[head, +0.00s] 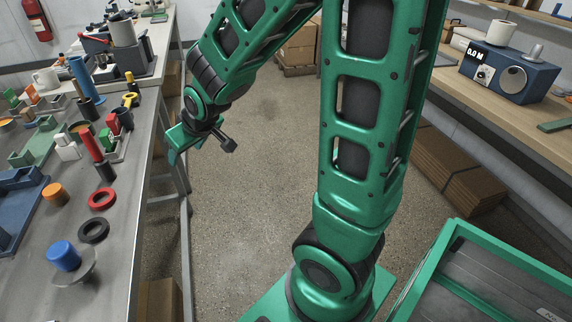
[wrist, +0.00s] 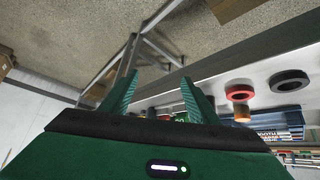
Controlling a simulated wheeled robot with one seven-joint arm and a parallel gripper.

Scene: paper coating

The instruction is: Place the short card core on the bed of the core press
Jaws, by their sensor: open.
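A short orange-brown cylinder (head: 53,194), which looks like the short card core, stands on the left bench in the head view. It also shows in the wrist view (wrist: 241,110), beside the red ring. I cannot tell for sure which machine is the core press; a blue fixture (head: 22,190) is cut off at the left edge near the cylinder, and a grey-blue machine (head: 133,65) stands farther back. My gripper (head: 178,150) is open and empty, by the bench's right edge. Its spread fingers (wrist: 157,88) show in the wrist view with nothing between them.
A red ring (head: 102,198), a black ring (head: 93,230) and a blue cylinder (head: 64,255) on a grey disc lie near the core. A red upright rod (head: 92,146) and tall blue tube (head: 82,78) stand behind.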

